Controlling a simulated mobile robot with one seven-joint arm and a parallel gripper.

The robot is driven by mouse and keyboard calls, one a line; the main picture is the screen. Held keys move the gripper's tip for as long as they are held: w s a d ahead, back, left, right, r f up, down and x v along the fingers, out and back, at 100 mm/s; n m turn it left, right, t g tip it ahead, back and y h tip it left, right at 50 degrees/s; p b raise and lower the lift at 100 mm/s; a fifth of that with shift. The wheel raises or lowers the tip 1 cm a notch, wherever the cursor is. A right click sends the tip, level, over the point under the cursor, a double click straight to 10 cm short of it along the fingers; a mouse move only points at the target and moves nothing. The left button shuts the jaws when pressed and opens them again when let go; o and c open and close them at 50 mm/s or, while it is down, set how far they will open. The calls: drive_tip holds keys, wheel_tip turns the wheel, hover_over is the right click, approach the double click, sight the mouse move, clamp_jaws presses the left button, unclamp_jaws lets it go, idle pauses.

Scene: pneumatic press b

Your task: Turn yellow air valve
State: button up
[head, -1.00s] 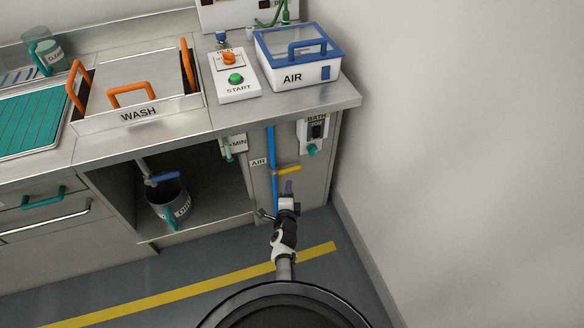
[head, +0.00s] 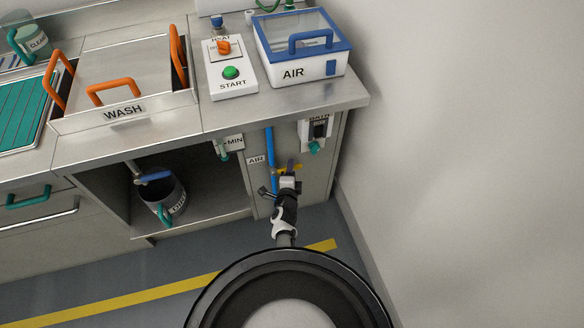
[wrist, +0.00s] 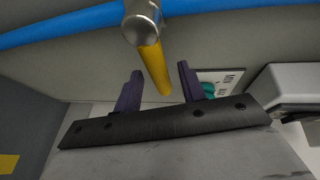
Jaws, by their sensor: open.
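The yellow air valve handle (wrist: 154,66) shows in the wrist view, extending from a round metal hub (wrist: 143,22) on the blue pipe (wrist: 60,25). My gripper (wrist: 160,85) is open, with its two dark purple fingers apart. In that view the handle's free end lies between the fingers, and I cannot tell whether either finger touches it. In the head view, my gripper (head: 289,168) is in front of the valve under the counter's right end. Only part of the yellow handle (head: 281,171) shows there; my gripper hides the rest.
An AIR label (head: 256,160) is left of the blue pipe (head: 270,145). The BATH switch box (head: 316,131) is to the right, under the counter edge (head: 335,101). A wall is close on the right.

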drive_tip(key=shift+c, duration=0.4)
clamp_jaws()
